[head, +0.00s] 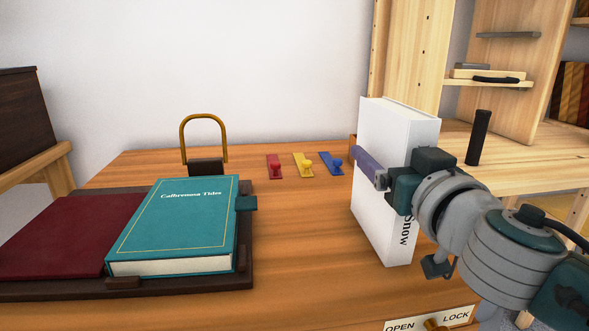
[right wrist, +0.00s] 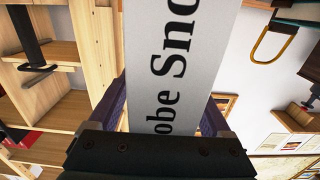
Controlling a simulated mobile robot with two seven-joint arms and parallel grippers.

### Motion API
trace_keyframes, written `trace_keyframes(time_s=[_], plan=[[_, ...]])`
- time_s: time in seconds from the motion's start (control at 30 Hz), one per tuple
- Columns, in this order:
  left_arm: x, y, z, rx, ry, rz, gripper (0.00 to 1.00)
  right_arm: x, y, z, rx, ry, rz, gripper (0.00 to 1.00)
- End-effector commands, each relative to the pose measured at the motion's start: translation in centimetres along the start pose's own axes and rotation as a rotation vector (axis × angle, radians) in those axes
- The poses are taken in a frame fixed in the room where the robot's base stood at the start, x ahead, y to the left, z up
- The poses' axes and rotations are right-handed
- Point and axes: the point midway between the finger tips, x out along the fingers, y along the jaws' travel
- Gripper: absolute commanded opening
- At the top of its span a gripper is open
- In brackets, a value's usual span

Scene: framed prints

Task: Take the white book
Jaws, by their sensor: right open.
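The white book (head: 385,215) stands upright on the right part of the wooden table, with black lettering ending in "Snow" on its spine. My right gripper (head: 385,172) is at the book's spine, with one purple finger along its front cover; the other finger is hidden in the head view. In the right wrist view, the white book (right wrist: 177,65) lies between the two purple fingers of the gripper (right wrist: 162,110). The jaws are open around it; contact cannot be told. My left gripper is not in view.
A teal book (head: 175,225) lies on a dark tray (head: 200,285) at left, beside a dark red panel (head: 70,235). Red (head: 275,167), yellow (head: 303,166) and blue (head: 331,160) knobbed pieces sit behind. A wooden shelf (head: 510,150) stands at right. Bare tabletop (head: 305,230) lies left of the white book.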

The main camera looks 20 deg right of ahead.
Motion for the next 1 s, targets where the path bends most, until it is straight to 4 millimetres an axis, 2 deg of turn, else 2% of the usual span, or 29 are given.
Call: trace_keyframes(time_s=[0.17,0.9,1.0], plan=[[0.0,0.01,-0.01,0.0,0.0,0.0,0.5,0.0,-0.01,0.03,0.0,-0.001,0.0,0.82],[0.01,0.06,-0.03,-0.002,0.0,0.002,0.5,-0.03,-0.02,0.03,0.0,-0.001,0.0,0.0],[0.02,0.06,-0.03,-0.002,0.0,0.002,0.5,-0.03,-0.02,0.02,0.0,-0.001,0.0,0.0]])
